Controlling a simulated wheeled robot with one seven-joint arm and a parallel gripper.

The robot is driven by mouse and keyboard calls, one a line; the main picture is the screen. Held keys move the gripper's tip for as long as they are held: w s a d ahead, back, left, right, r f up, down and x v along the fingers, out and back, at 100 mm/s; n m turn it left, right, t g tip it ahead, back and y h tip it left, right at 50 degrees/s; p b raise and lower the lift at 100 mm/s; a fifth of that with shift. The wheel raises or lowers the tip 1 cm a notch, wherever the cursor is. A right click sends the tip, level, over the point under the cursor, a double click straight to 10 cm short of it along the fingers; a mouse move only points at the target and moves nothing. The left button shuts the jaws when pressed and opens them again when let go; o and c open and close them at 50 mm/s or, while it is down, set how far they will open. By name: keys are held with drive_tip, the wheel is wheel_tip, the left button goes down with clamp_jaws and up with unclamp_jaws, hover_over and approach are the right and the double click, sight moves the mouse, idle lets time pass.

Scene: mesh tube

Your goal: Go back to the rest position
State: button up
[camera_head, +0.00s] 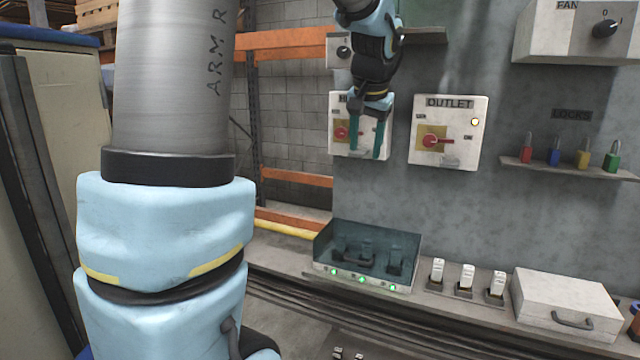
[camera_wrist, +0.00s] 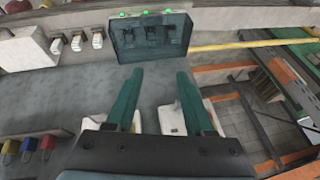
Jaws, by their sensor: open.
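My gripper (camera_head: 367,138) hangs fingers down in front of the grey wall panel, its two green fingers apart with nothing between them. In the head view it overlaps the left switch box (camera_head: 341,148), whose label is partly hidden behind it. The box labelled OUTLET (camera_head: 468,150), with a red rotary handle and a lit yellow lamp, is just to its right. In the wrist view the open fingers (camera_wrist: 160,98) point toward the shelf, and parts of two white boxes show beside and behind them. I cannot tell the exact gap between gripper and panel.
Below stands a dark clear-covered switch tray (camera_head: 365,262) with green lights. White switches (camera_head: 466,279) and a white case (camera_head: 567,303) are to its right. Coloured padlocks (camera_head: 583,155) sit on a small shelf, below a FAN box (camera_head: 570,35). Orange racking (camera_head: 290,42) stands at left.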

drive_tip(key=s+a+f+n+g, duration=0.2)
drive_tip(key=s+a+f, duration=0.6)
drive_tip(key=f, duration=0.2)
drive_tip(key=s+a+f+n+g+b, duration=0.1)
drive_tip(key=s+a+f+n, duration=0.2)
drive_tip(key=s+a+f, duration=0.5)
wheel_tip(320, 180, down, 4)
drive_tip(key=shift+s+a+r+g, duration=0.25)
drive_tip(key=shift+s+g, duration=0.15)
drive_tip(key=shift+s, duration=0.15)
